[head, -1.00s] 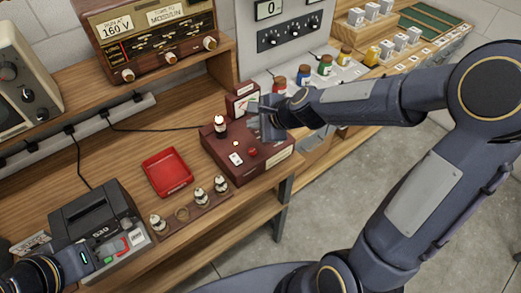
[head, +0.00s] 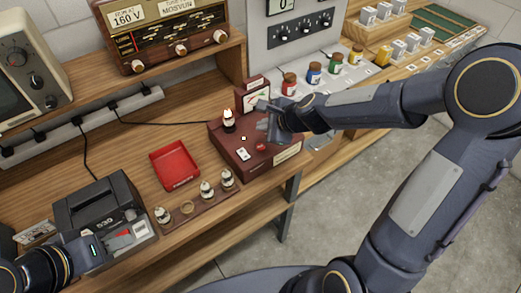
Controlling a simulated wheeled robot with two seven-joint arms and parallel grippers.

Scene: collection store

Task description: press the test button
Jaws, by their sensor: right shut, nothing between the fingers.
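A dark red tester box (head: 228,152) stands on the wooden bench. Its top carries a round red button (head: 261,147), a small white switch plate (head: 243,154) and a small black-and-white piece (head: 228,121) standing upright. A meter (head: 257,98) rises at its back. Which control is labelled as the test button is too small to read. My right gripper (head: 266,125) is shut and empty above the box, a little behind the red button and apart from it, as far as I can tell. My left gripper (head: 95,251) is at the lower left beside a dark printer-like device; its fingers are unclear.
A red tray (head: 174,166) and a wooden strip (head: 190,216) with several small black-and-white pieces lie left of the box. The dark device (head: 100,207) stands further left. Several coloured jars (head: 314,73) stand behind my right forearm. A radio (head: 165,42) sits on the shelf above.

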